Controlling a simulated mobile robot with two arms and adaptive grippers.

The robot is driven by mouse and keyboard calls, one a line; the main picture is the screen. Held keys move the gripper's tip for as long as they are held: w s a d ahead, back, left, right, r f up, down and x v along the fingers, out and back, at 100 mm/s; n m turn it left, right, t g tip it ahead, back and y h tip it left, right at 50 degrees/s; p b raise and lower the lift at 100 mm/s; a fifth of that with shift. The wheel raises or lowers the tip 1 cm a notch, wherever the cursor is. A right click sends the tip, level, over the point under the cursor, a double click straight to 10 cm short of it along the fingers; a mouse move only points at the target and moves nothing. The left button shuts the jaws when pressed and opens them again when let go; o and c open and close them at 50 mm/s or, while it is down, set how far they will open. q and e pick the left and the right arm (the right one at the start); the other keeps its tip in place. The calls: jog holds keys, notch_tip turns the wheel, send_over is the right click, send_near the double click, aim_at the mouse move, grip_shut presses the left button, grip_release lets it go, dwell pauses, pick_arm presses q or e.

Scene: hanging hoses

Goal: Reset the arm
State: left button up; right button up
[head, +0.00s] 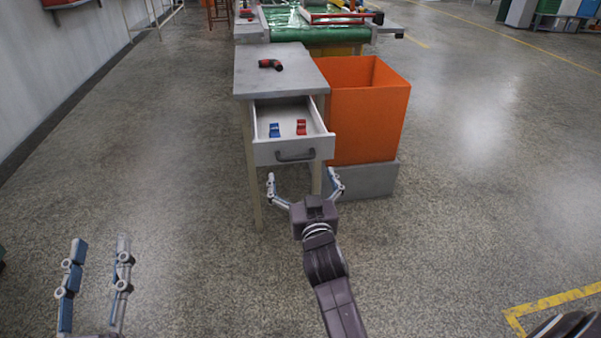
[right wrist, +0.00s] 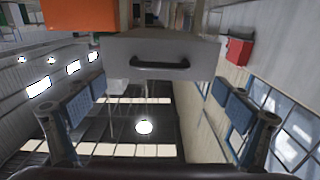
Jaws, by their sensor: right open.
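My right gripper (head: 305,182) is in the middle of the head view, with its fingers spread wide and nothing between them. It is in front of the open drawer (head: 284,152) of a grey table, apart from the drawer's dark handle (head: 295,155). The right wrist view, which looks upside down, shows the same handle (right wrist: 160,63) beyond the two spread fingers. My left gripper (head: 101,243) is at the lower left, fingers apart and empty, over bare floor.
The drawer holds blue pieces (head: 274,130) and red pieces (head: 301,127). A red and black tool-like object (head: 270,65) lies on the tabletop (head: 250,80). An orange bin (head: 368,120) stands right of the table on a grey block (head: 375,182). A green-topped conveyor (head: 300,25) is behind.

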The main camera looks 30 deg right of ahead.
dwell(0.3)
